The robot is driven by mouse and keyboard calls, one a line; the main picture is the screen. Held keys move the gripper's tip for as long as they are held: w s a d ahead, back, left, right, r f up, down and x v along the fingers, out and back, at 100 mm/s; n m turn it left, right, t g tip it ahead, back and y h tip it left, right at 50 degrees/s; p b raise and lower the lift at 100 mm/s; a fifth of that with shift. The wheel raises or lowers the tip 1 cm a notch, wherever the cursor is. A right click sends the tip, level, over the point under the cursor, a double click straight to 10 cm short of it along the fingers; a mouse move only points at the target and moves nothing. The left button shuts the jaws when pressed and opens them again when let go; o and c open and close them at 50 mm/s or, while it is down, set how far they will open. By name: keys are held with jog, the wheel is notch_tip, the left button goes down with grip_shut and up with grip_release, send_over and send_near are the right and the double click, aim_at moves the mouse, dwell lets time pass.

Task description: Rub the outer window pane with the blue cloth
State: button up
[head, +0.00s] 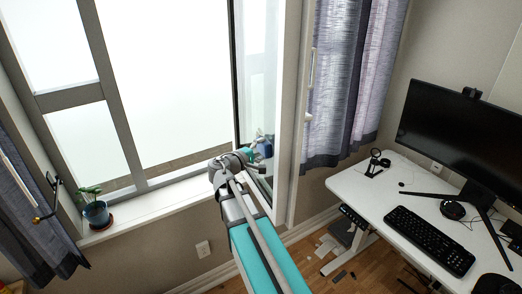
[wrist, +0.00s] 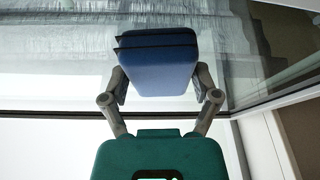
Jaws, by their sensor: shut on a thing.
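My gripper (wrist: 160,90) is shut on the blue cloth (wrist: 158,55), a thick folded block with two dark strips on its upper part. Its fingers press on the cloth from both sides. In the head view my gripper (head: 255,153) is at the lower part of the window pane (head: 257,95) on the right, beside the white frame. A small blue patch shows by the gripper there. In the wrist view glass (wrist: 60,70) with streaky reflections lies behind the cloth. I cannot tell whether the cloth touches the glass.
A plant in a blue pot (head: 97,213) stands on the left of the white sill (head: 160,199). Curtains (head: 345,80) hang at both sides. A white desk (head: 395,190) with a monitor (head: 465,135) and keyboard (head: 430,240) stands at the right.

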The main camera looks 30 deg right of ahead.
aim_at(256, 131)
jog(key=shift+w+d, duration=0.15)
jog(key=shift+w, duration=0.75)
jog(key=shift+w+d, duration=0.1)
jog(key=shift+w, duration=0.8)
jog(key=shift+w, duration=0.15)
jog(key=shift+w+d, duration=0.1)
jog(key=shift+w, duration=1.6)
jog(key=shift+w, duration=0.1)
jog(key=shift+w+d, duration=0.15)
jog(key=shift+w, duration=0.7)
jog(key=shift+w+d, duration=0.15)
jog(key=shift+w, duration=0.7)
jog(key=shift+a, duration=0.15)
jog(key=shift+w+a, duration=0.15)
jog(key=shift+a, duration=1.25)
jog(key=shift+w+a, duration=0.15)
jog(key=shift+a, duration=1.25)
